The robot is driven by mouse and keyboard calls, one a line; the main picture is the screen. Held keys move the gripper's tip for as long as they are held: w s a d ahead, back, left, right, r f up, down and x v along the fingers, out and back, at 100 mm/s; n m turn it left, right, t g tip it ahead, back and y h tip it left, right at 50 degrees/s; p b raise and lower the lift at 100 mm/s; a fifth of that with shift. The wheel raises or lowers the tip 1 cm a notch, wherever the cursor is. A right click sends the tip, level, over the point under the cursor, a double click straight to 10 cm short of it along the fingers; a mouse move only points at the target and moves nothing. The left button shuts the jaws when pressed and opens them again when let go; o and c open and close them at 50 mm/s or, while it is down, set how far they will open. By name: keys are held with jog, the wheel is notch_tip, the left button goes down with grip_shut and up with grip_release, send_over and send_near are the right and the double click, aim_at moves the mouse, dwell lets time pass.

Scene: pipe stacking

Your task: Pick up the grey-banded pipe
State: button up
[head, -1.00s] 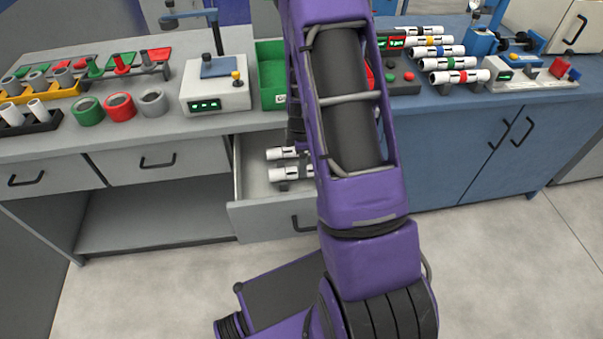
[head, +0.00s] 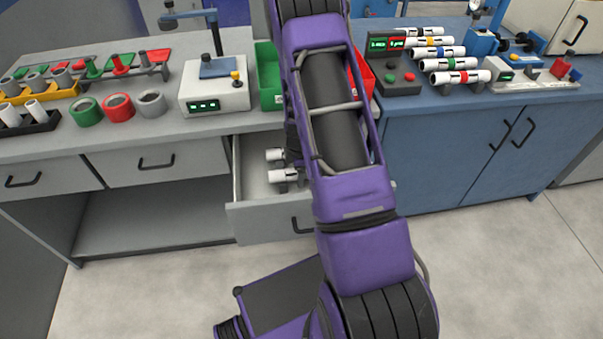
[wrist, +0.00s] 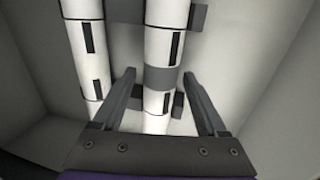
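The grey-banded pipe (wrist: 165,45) is white with a grey band (wrist: 160,77) and dark slots, lying in the open drawer in the wrist view. My gripper (wrist: 159,75) is open, one finger on each side of this pipe near its band. No contact shows, and the height above the pipe is hard to judge. A second white pipe (wrist: 88,45) lies parallel to the left; no coloured band shows on it there.
The open drawer (head: 262,220) juts out below the grey counter, and its walls are close on both sides. A green bin (head: 268,75) and a red bin (head: 361,78) stand above. Several banded pipes (head: 460,77) lie on the blue bench at right.

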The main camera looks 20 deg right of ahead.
grip_shut()
